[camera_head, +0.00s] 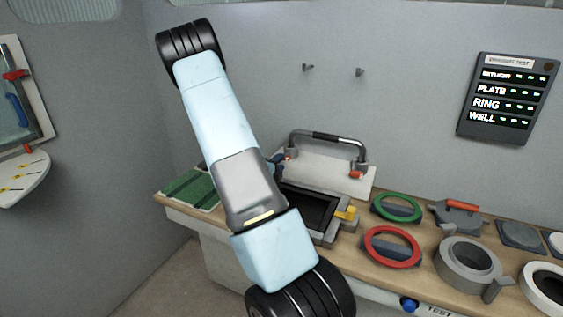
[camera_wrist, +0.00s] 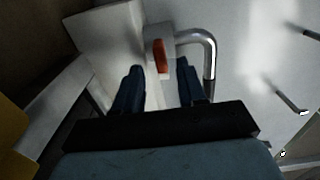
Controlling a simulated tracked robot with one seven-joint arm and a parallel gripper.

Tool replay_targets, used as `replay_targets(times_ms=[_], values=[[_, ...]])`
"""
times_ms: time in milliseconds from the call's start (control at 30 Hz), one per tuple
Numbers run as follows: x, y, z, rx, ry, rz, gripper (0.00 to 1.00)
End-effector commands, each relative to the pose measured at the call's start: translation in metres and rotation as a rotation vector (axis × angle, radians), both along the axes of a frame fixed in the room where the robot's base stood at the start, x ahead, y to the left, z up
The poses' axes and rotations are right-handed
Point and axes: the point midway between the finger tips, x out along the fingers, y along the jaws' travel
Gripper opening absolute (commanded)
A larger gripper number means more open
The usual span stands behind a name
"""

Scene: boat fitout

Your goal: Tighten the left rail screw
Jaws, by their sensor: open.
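The rail (camera_head: 326,137) is a bent metal bar with a dark middle grip, fixed to a pale backing plate (camera_head: 325,176). Its left screw (camera_head: 288,154) is a small red-orange knob at the left mount, partly hidden by my gripper (camera_head: 278,163). A matching right screw (camera_head: 356,175) sits at the right mount. In the wrist view, an orange screw knob (camera_wrist: 159,58) on a grey block lies just beyond my gripper (camera_wrist: 158,76), about midway between the two dark blue fingers. The fingers are apart, with nothing held. The rail (camera_wrist: 209,60) curves away on the right.
The bench holds a dark framed tray (camera_head: 309,207), a green ring (camera_head: 397,208), a red ring (camera_head: 391,247) and a grey round fitting (camera_head: 469,263). Two wall pegs (camera_head: 308,67) stick out above the rail. A status board (camera_head: 508,97) hangs at right.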

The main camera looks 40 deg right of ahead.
Motion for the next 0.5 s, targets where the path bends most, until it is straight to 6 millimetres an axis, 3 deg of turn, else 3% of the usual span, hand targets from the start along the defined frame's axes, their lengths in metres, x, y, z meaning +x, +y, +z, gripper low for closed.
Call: replay_targets(times_ms=[200, 500], values=[[0.009, -0.023, 0.0, 0.001, 0.0, -0.002, 0.4], [0.012, -0.03, 0.0, 0.0, 0.0, -0.001, 0.4]])
